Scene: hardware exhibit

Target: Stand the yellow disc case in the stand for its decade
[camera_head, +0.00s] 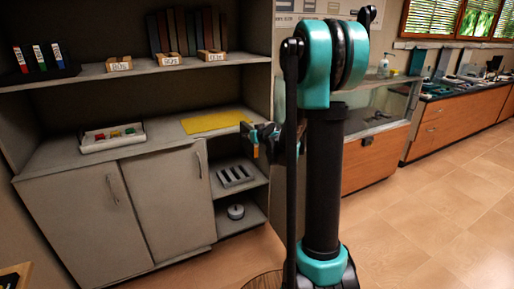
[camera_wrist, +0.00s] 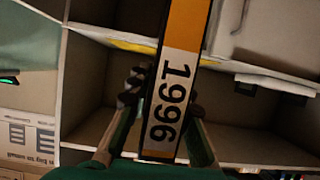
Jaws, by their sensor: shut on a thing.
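My gripper (camera_head: 262,137) is in front of the right end of the counter. In the wrist view its two dark fingertips (camera_wrist: 163,98) are shut on the yellow disc case (camera_wrist: 187,28), one on each side. The case is seen along its narrow spine, with a white label reading 1996. In the head view it is mostly hidden or too small to make out. Three small wooden stands with white labels are on the upper shelf: a left stand (camera_head: 118,64), a middle stand (camera_head: 168,59) and a right stand (camera_head: 212,55). Their label text is too small to read surely.
Dark upright books (camera_head: 187,31) stand behind the stands. A dark rack with coloured items (camera_head: 40,60) is at the shelf's left. A white tray (camera_head: 112,137) and a yellow mat (camera_head: 214,122) lie on the counter. A slotted grey block (camera_head: 235,176) sits below.

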